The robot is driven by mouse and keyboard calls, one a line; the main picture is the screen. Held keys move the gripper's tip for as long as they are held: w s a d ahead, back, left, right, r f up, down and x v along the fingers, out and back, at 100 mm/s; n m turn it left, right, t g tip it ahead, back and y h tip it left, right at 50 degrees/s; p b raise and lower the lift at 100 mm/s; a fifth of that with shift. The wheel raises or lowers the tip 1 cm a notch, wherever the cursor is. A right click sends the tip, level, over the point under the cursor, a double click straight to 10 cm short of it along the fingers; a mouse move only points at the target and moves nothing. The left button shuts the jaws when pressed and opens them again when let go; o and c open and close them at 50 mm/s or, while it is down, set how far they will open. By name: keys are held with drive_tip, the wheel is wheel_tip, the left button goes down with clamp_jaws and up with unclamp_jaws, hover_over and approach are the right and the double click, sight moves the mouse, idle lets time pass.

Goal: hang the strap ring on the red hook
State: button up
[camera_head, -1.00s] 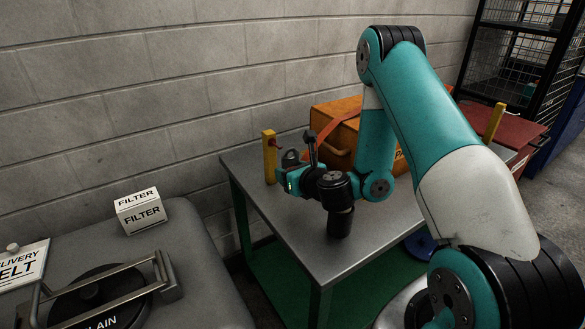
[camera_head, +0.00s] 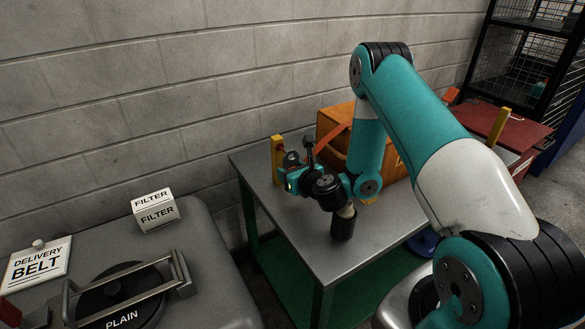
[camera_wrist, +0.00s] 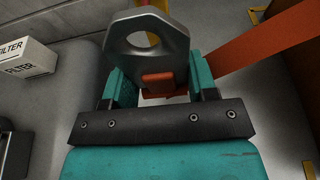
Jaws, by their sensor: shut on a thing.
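The strap ring (camera_wrist: 174,62) is a grey metal plate with a large hole, on a red-orange strap (camera_wrist: 262,48). In the wrist view my gripper (camera_wrist: 160,84) is shut on its base, with a teal finger on each side. In the head view my gripper (camera_head: 290,181) is low over the table, just right of a yellow post (camera_head: 277,165). The red hook (camera_head: 283,150) shows as a small red bit on the post's upper part, partly hidden by my gripper. In the wrist view the ring hides most of the post. Whether ring and hook touch cannot be told.
The strap runs right to an orange case (camera_head: 331,122) on the metal table (camera_head: 385,226). A block wall stands close behind. A grey machine cover with a filter box (camera_head: 157,212) is at the left. A second yellow post (camera_head: 498,127) stands at the right.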

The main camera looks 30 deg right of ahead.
drive_tip(key=shift+w+p, duration=1.35)
drive_tip(key=shift+p, duration=1.25)
drive_tip(key=shift+w+f+p, duration=0.25)
drive_tip(key=shift+w+p, duration=0.15)
drive_tip(key=shift+p, duration=0.35)
drive_tip(key=shift+w+f, duration=0.15)
drive_tip(key=shift+f, duration=0.05)
drive_tip(key=o, duration=1)
drive_tip(key=shift+c, duration=0.2)
drive_tip(key=shift+a, duration=0.1)
